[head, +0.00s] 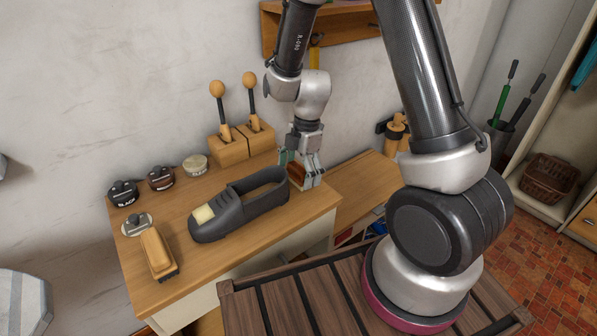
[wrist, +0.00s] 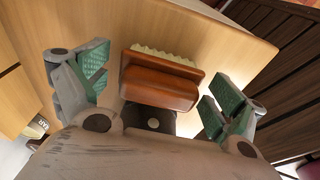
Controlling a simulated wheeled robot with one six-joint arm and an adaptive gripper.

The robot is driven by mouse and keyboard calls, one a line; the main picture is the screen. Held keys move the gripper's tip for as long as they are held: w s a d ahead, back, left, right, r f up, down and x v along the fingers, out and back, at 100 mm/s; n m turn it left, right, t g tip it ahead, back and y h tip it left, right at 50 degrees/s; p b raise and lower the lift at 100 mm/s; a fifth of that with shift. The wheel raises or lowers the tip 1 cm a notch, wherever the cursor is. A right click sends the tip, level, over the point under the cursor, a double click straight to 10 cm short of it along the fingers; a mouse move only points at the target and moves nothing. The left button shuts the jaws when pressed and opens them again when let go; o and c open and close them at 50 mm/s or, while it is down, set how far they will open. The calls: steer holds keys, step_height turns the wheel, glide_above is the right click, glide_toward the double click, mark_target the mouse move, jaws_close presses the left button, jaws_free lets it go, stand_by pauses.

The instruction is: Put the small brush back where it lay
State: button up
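A reddish-brown wooden brush with cream bristles (wrist: 160,86) is at the right end of the wooden bench top, beyond the black shoe. In the head view only a little of it shows among my fingers. My gripper (head: 309,174) points down there. In the wrist view my gripper (wrist: 154,92) is open, its green-padded fingers on either side of the brush with a gap at each side. The bristles face away from my palm. I cannot tell whether the brush rests on the bench top. A larger, lighter brush with dark bristles (head: 155,252) lies at the front left.
The black shoe (head: 239,206), with a pale patch on its toe, lies mid-bench left of my gripper. Polish tins (head: 161,178) stand along the back left. Two wooden blocks (head: 229,148) hold upright round-headed tools behind the shoe. A shelf (head: 345,24) hangs above.

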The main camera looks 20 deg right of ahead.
step_height(320, 180, up, 12)
steer(key=d, duration=0.2)
steer(key=s+d+r+m+t+h, duration=0.1)
steer(key=s+d+r+m+t, duration=0.1)
steer(key=s+d+r+m, duration=0.4)
steer(key=s+d+r+m+t, duration=0.2)
steer(key=s+d+r+m, duration=0.4)
steer(key=s+r+m, duration=0.4)
steer(key=s+m, duration=0.3)
steer(key=m, duration=0.2)
steer(key=shift+d+r+m+t+h, duration=0.2)
steer(key=shift+d+m+t+h, duration=0.1)
steer(key=shift+d+t+h, duration=0.1)
